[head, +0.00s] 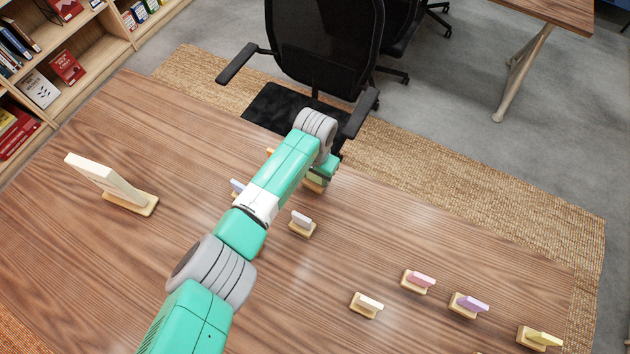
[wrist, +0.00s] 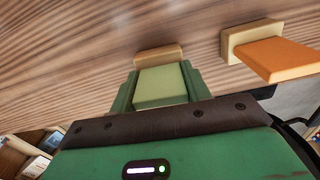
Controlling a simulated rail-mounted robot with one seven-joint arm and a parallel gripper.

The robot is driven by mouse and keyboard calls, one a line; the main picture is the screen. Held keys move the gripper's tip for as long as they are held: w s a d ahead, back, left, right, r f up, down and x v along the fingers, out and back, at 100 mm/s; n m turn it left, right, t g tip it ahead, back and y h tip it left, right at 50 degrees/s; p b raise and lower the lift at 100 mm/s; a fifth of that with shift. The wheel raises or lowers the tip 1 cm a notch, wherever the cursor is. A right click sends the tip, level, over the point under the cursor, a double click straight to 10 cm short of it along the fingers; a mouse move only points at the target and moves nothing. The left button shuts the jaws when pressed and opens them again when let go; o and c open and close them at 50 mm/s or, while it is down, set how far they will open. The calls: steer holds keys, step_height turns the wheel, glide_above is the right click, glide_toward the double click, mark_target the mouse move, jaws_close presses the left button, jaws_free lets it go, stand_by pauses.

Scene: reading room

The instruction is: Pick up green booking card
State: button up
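The light green booking card (wrist: 161,86) stands in a small wooden holder (wrist: 158,57) on the table. My gripper (wrist: 160,84) has its two green fingers on either side of the card. In the wrist view no gap shows between fingers and card, so it looks shut on it. The holder appears to be at table level. In the head view my gripper (head: 322,172) is low over the table beyond my arm, and the card (head: 314,182) is partly hidden under it.
An orange card (wrist: 285,58) in a holder stands close to the right in the wrist view. A white card (head: 302,218) stands nearer in the head view. Pink (head: 421,279), purple (head: 471,301) and yellow (head: 543,338) cards are at right. A larger stand (head: 105,180) is at left. A black chair (head: 325,50) is behind.

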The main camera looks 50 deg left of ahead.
steer(key=c, duration=0.4)
steer(key=shift+o, duration=0.2)
step_height(320, 180, up, 10)
steer(key=p, duration=0.3)
